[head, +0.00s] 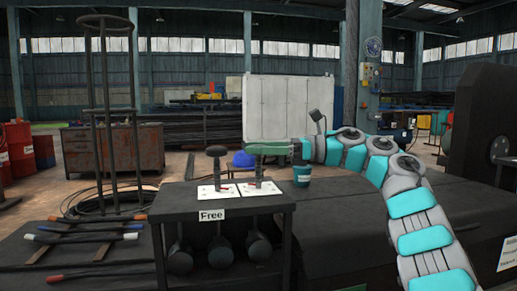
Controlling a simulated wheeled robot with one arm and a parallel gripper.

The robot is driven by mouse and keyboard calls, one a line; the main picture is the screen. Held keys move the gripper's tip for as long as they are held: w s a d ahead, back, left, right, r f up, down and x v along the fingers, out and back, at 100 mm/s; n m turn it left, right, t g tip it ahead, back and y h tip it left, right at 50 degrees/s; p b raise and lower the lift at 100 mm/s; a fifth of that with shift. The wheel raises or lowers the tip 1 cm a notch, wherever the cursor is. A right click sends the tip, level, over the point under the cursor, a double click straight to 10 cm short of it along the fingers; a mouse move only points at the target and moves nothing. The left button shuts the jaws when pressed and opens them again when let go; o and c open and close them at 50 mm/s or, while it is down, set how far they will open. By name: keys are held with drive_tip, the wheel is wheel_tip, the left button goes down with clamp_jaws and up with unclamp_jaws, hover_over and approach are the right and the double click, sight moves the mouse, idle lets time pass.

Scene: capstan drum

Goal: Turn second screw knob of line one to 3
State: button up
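Two dark screw knobs stand upright on white marked plates on the black stand's top. The left knob (216,168) is clear of my arm. The right knob (258,169) is the second in the row. My gripper (264,149) reaches in from the right, with its green end level with the right knob's top. It overlaps the head of that knob, so whether it touches or grips it cannot be told. The numbers on the right plate (260,189) are too small to read. A white label reading "Free" (211,215) is on the stand's front edge.
The black stand (165,208) has several dark round weights (220,252) under its top. A teal cup-shaped object (302,176) is right of the right plate. A tall dark rod frame (108,110) stands at left. A large black machine (483,130) is at right.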

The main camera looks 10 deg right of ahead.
drive_tip(key=c, duration=1)
drive_tip(key=shift+f, duration=0.15)
